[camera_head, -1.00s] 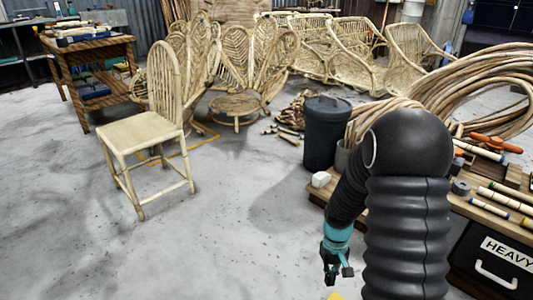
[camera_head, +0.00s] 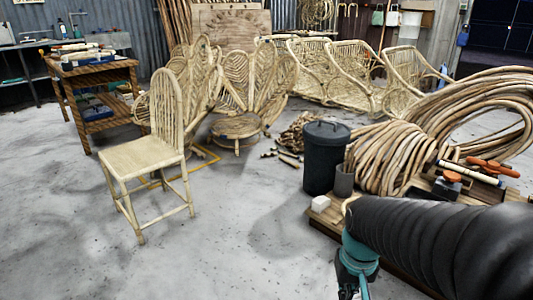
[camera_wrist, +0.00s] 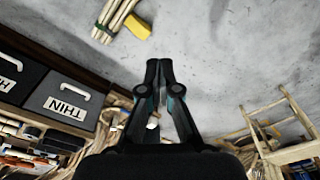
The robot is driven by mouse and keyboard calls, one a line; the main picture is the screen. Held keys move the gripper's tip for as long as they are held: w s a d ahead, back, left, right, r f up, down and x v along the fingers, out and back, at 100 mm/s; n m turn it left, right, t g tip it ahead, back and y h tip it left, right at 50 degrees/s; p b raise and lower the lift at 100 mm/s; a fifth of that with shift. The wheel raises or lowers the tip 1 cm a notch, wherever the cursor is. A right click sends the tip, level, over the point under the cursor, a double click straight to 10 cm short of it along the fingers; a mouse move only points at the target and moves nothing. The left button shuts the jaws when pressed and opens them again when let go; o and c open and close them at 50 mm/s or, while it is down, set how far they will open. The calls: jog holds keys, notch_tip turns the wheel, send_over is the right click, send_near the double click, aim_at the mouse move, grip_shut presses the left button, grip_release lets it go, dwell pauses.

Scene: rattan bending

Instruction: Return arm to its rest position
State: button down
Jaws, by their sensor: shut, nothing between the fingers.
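My gripper (camera_wrist: 159,66) is shut and empty in the wrist view, its dark fingertips together over bare grey floor. In the head view my gripper (camera_head: 352,286) hangs at the bottom edge, below its teal wrist part, partly cut off by the frame. My black ribbed arm stretches in from the lower right and hides part of the low wooden bench (camera_head: 325,222). The gripper is beside the bench's front edge and touches nothing that I can see.
A rattan chair (camera_head: 145,160) stands on open floor to the left. The centre floor is clear.

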jog(key=s+a+r+t+p, duration=0.1)
jog(key=s+r+t, duration=0.3)
jog(key=r, duration=0.9)
jog(key=shift+s+t+p, duration=0.4)
jog(key=shift+s+p, duration=0.5)
jog(key=shift+s, duration=0.3)
jog(key=shift+r, duration=0.1)
